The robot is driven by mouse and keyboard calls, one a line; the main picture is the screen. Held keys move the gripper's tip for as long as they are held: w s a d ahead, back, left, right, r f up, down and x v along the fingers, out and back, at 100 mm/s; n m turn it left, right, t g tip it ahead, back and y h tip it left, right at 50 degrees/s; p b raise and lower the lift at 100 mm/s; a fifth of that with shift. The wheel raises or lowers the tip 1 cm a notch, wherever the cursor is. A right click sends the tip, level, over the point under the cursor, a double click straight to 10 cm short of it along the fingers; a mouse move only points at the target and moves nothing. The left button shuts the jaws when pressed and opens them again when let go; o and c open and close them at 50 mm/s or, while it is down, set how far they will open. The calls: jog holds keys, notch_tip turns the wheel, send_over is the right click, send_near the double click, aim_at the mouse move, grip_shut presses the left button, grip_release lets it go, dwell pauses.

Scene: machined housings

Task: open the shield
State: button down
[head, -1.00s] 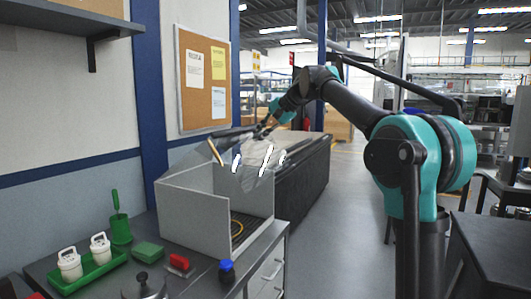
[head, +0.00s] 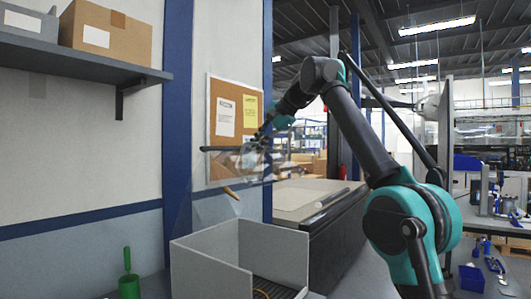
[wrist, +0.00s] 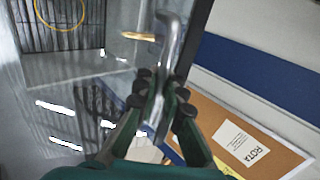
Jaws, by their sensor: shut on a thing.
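The shield (head: 205,212) is a clear panel, tilted up above the open grey box (head: 205,262) in the head view. Its clear sheet is faint, with bright reflections in the wrist view (wrist: 80,95). My gripper (head: 258,148) is up at the shield's raised edge. In the wrist view my gripper (wrist: 160,100) is shut on a grey metal bar with a bent end, the shield handle (wrist: 172,45). A small orange-brown piece (head: 231,193) shows near the sheet. The hinge is hard to make out.
A yellow ring (wrist: 62,10) lies on the box's ribbed floor. A shelf with cartons (head: 110,36) is on the wall at upper left. A corkboard (head: 222,120) hangs behind my gripper. A green holder (head: 129,285) stands left of the box. A dark bench (head: 335,215) stands behind.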

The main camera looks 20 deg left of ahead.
jog(key=shift+w+a+r, duration=0.15)
jog(key=shift+a+r, duration=0.15)
jog(key=shift+a, duration=0.05)
jog(key=c, duration=1.6)
grip_release()
jog(key=shift+d, duration=0.1)
jog(key=shift+v, duration=1.55)
jog(key=shift+s+d, duration=0.3)
jog(key=shift+d, duration=0.55)
jog(key=shift+s+d, duration=0.25)
jog(key=shift+d, duration=0.3)
jog(key=s+d, duration=0.3)
jog(key=d, duration=0.5)
jog(key=shift+d, duration=0.15)
